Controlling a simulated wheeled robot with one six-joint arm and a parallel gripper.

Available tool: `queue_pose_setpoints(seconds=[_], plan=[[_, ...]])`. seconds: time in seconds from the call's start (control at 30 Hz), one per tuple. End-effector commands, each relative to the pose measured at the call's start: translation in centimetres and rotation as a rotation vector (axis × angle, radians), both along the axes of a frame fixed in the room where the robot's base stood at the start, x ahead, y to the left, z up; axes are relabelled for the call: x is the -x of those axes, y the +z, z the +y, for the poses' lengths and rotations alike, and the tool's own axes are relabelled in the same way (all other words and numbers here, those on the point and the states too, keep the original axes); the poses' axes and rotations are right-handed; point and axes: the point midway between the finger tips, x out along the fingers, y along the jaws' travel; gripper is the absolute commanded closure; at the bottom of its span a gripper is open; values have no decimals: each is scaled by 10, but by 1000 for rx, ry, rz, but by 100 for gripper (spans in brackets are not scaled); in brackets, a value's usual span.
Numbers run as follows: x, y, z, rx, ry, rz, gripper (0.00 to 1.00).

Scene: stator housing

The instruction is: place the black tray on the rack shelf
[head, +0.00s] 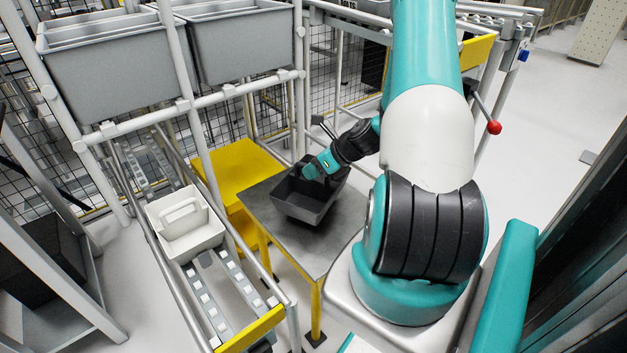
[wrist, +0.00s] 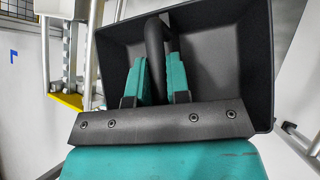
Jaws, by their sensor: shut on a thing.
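The black tray (head: 303,203) is an open box with a handle across its middle. In the head view it is at the grey table (head: 305,241), over its top; I cannot tell whether it touches the surface. My gripper (head: 318,168) reaches into it from above and is shut on its handle. In the wrist view the tray (wrist: 236,62) fills the upper middle, and the teal fingers of my gripper (wrist: 158,75) close on the dark handle (wrist: 154,48). The rack's lower roller shelf (head: 205,290) is left of the table.
A white tray (head: 187,230) with a handle sits on the roller shelf. Large grey bins (head: 115,70) stand on the upper rack level. A yellow block (head: 232,170) is behind the table. Rack posts and rails separate the table from the rollers. Front rollers are bare.

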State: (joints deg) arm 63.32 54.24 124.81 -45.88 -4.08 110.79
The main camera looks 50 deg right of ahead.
Motion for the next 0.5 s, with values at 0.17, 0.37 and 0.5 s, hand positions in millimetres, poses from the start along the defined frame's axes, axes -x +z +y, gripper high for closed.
queue_pose_setpoints(seconds=[0.17, 0.37, 0.5], plan=[[0, -29, 0, -3, 0, 0, 100], [0, -28, 0, 0, 0, -1, 100], [0, -30, 0, -1, 0, 0, 100]])
